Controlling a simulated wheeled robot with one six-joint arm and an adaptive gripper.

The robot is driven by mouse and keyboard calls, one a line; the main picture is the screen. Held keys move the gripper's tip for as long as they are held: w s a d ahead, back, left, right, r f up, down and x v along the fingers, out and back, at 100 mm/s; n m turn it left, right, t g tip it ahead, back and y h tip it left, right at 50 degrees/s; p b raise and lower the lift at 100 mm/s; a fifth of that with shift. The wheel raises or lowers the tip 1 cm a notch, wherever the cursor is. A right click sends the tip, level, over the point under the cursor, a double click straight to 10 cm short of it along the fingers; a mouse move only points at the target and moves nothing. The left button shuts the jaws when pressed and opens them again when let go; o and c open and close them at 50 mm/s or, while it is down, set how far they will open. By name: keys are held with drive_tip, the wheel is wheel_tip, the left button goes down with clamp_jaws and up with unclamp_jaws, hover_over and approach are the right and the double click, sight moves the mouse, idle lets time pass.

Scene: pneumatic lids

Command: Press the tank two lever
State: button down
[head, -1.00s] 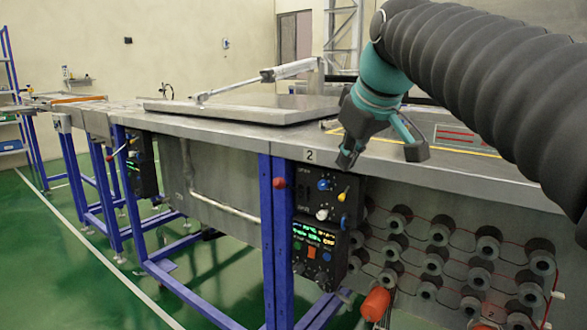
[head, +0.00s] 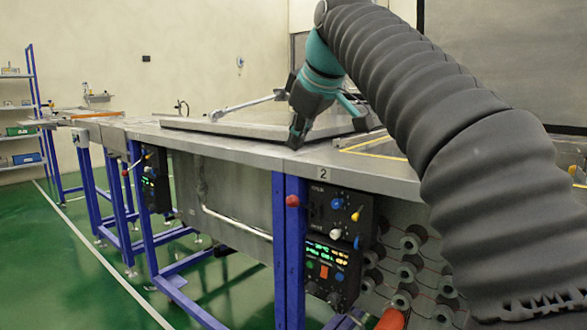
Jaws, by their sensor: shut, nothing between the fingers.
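A black control panel (head: 318,212) hangs under the table edge, below a label "2" (head: 323,174). It carries a yellow-tipped lever (head: 355,214), a blue knob (head: 337,203) and a white knob (head: 335,233). The pictures do not say which control is the tank two lever; the yellow one looks most like it. My gripper (head: 298,138) is shut and empty. It points down at the table's front edge, above and to the left of the panel, apart from the controls.
A flat metal lid (head: 240,128) with a pneumatic cylinder (head: 250,105) lies behind my gripper. A lower panel (head: 330,268) has lit displays and buttons. Rollers (head: 411,244) fill the space to the right.

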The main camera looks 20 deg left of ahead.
drive_tip(key=d+f+b+x, duration=0.1)
drive_tip(key=b+x, duration=0.3)
drive_tip(key=x, duration=0.8)
drive_tip(key=shift+d+f, duration=0.4)
drive_tip(key=shift+d, duration=0.2)
drive_tip(key=shift+s, duration=0.15)
